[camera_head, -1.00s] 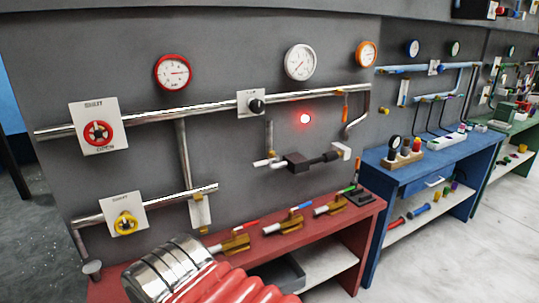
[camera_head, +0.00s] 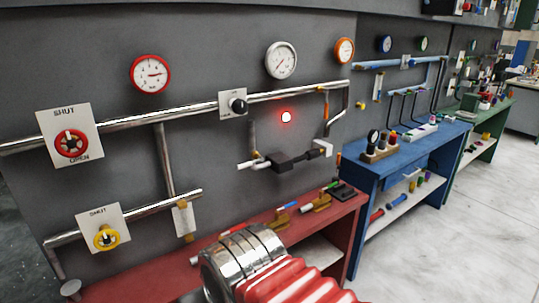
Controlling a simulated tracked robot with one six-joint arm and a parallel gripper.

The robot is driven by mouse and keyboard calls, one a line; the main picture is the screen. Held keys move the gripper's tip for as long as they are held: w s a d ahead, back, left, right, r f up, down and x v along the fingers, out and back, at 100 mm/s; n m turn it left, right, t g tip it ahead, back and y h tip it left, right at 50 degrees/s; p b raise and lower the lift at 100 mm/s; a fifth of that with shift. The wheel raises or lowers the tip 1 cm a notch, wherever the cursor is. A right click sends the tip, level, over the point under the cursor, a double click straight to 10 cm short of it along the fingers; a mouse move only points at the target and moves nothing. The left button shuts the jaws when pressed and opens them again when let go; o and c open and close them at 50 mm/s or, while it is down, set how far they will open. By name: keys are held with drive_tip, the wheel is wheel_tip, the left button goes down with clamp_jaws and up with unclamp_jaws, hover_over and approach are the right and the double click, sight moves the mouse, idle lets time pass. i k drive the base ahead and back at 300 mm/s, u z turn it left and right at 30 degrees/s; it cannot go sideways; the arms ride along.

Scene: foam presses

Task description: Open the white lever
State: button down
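I cannot tell for certain which part is the white lever. A pale, upright plate-like piece (camera_head: 183,219) hangs below the end of the lower steel pipe (camera_head: 130,216). A black block fitting (camera_head: 290,161) with white ends, one a white piece (camera_head: 327,148), sits on the wall in the middle. Brass valves with coloured handles lie on the red bench; one brass valve (camera_head: 318,203) shows clearly, and my arm covers others. My arm's silver ringed section and red bellows fill the bottom centre. No gripper fingers show.
The red bench (camera_head: 130,284) runs along the grey wall. Above are round gauges, a red-rimmed one (camera_head: 150,74) among them, a red knob (camera_head: 72,144) and a yellow knob (camera_head: 106,237). A blue bench (camera_head: 410,153) stands to the right. The pale floor (camera_head: 440,240) there is clear.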

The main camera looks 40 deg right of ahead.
sight(250, 164)
drive_tip(key=z, duration=0.1)
drive_tip(key=i, duration=1)
drive_tip(key=z, duration=0.05)
